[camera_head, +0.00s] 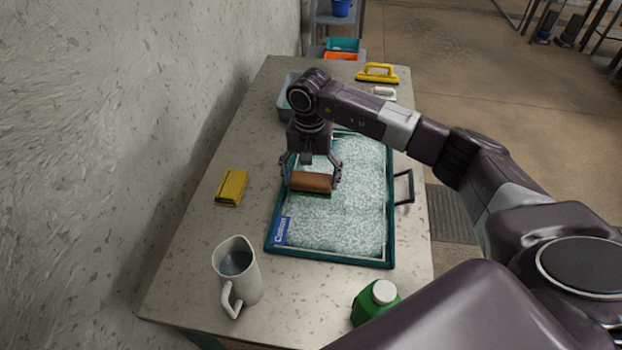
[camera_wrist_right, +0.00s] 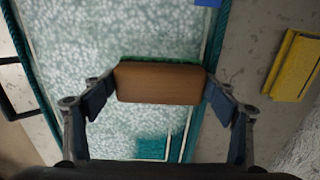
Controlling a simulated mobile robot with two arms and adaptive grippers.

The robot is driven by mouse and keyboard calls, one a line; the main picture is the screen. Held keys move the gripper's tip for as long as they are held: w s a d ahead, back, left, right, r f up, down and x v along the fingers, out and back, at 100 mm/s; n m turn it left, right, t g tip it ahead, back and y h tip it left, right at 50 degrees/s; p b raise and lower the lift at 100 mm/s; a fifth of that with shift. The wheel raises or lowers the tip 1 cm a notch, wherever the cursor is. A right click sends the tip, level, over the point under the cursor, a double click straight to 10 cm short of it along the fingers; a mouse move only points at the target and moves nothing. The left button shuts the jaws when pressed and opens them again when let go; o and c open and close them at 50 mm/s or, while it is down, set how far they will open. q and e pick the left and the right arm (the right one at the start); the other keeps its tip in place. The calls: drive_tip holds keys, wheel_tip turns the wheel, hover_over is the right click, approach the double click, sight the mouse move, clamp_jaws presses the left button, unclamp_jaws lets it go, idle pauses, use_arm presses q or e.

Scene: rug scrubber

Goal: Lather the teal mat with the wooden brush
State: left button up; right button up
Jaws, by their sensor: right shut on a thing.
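The teal mat (camera_head: 350,220) lies on the speckled table, its middle covered in white foam inside a teal border. In the wrist view the foamy mat (camera_wrist_right: 80,40) shows a bare teal patch near the bottom. The wooden brush (camera_head: 311,182) is a brown block with a green underside, over the left part of the mat. It also shows in the wrist view (camera_wrist_right: 158,83). My right gripper (camera_head: 311,180) is shut on its two ends. I cannot tell whether the bristles press on the mat. My left gripper is not in view.
A yellow sponge (camera_head: 231,188) lies left of the mat. A pitcher (camera_head: 238,270) and a green bottle (camera_head: 374,302) stand at the front. A grey bin (camera_head: 286,104) and a yellow-handled tool (camera_head: 377,74) are at the back. A dark handle (camera_head: 404,187) sticks out at the mat's right.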

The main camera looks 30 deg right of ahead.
drive_tip(key=shift+w+d+f+b, duration=0.3)
drive_tip(key=shift+w+d+b, duration=0.4)
drive_tip(key=shift+w, duration=0.15)
drive_tip(key=shift+w+d+r+b, duration=0.2)
drive_tip(key=shift+w+d+b, duration=0.2)
drive_tip(key=shift+w, duration=0.15)
drive_tip(key=w+d+b, duration=0.2)
drive_tip(key=shift+w, duration=0.35)
drive_tip(key=shift+w+d+r+b, duration=0.1)
drive_tip(key=shift+w+d+b, duration=0.1)
drive_tip(key=shift+w+b, duration=0.15)
drive_tip(key=shift+r, duration=0.15)
drive_tip(key=shift+r+p, duration=1.45)
drive_tip(key=shift+r, duration=0.8)
drive_tip(key=shift+f, duration=0.1)
